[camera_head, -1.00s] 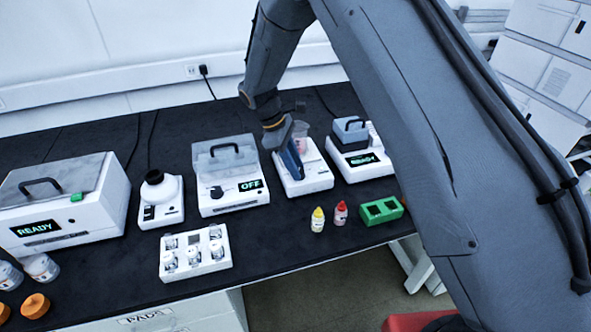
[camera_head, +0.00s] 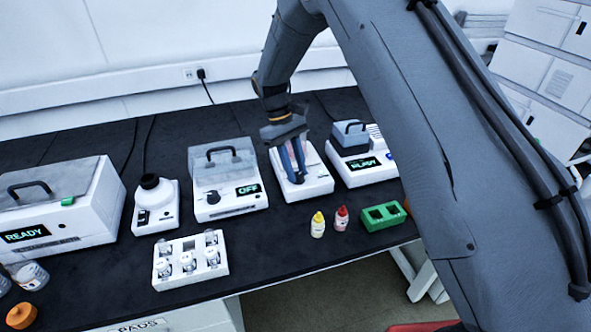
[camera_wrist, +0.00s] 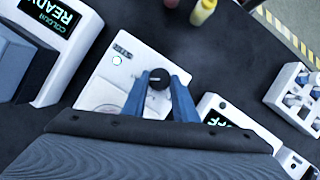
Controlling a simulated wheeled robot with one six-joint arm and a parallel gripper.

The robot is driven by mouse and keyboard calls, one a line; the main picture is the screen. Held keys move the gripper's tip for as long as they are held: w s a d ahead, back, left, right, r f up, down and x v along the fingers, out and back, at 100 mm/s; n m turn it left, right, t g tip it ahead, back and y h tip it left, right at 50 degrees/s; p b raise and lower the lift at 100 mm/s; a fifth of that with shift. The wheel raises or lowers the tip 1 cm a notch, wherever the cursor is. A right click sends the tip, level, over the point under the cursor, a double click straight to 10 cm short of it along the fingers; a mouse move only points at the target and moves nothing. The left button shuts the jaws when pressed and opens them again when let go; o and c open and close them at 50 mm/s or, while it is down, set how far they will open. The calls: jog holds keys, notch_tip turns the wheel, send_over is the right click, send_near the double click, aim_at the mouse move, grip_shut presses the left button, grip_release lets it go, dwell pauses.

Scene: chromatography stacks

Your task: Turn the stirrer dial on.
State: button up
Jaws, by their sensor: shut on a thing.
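The stirrer (camera_head: 318,181) is a flat white unit in the middle of the bench. Its black round dial (camera_wrist: 158,76) shows in the wrist view, between the tips of my gripper's two blue fingers. My gripper (camera_head: 296,179) points down over the front of the stirrer in the head view and is shut on the dial. The dial's pointer mark cannot be made out. A small green ring (camera_wrist: 116,60) shows on the stirrer's panel beside a small label.
A white unit with a display reading OFF (camera_head: 247,189) stands close left of the stirrer. A unit with a blue-grey lid (camera_head: 351,135) stands close right. Yellow-capped (camera_head: 318,225) and red-capped (camera_head: 341,219) bottles and a green rack (camera_head: 383,217) stand in front.

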dwell(0.4)
jog(key=o, duration=1.1)
jog(key=shift+c, duration=0.2)
jog(key=shift+b+v, duration=1.1)
jog(key=shift+v, duration=2.85)
jog(key=shift+s+d, duration=0.1)
jog(key=s+d+m+t+y, duration=0.1)
jog(key=s+d+m, duration=0.3)
jog(key=s+d, duration=0.5)
jog(key=s+d+m+t+y, duration=0.2)
jog(key=s+d, duration=0.8)
jog(key=s, duration=0.7)
jog(key=shift+d+r+m+t, duration=0.2)
jog(key=shift+m+t, duration=0.3)
jog(key=shift+m, duration=0.7)
